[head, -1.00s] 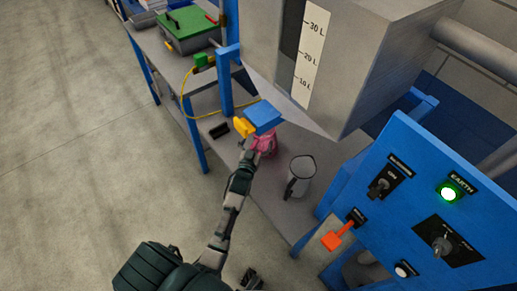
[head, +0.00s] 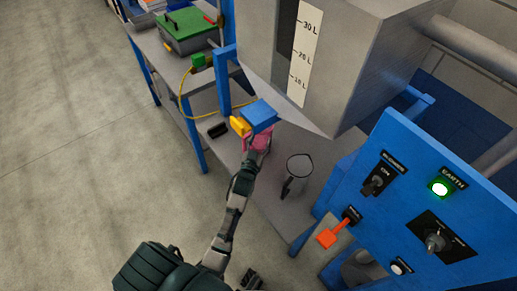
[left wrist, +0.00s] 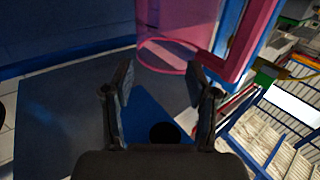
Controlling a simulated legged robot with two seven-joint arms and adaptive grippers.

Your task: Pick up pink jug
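The pink jug (head: 262,143) stands on the grey lower shelf, partly hidden behind my left gripper and under a blue block in the head view. My left gripper (head: 254,151) is right at the jug on its near side. In the left wrist view, the jug (left wrist: 178,22) is ahead at the top, with its handle (left wrist: 241,48) to the right. The left gripper's two fingers (left wrist: 162,78) are apart with nothing between them, just short of the jug. A small dark part at the bottom edge of the head view may be my right gripper (head: 250,279); its fingers cannot be made out.
A blue block (head: 259,116) with a yellow part (head: 240,126) is just above the pink jug. A black object (head: 218,130) lies left. The blue control panel (head: 400,215) with an orange lever (head: 335,234) is at right.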

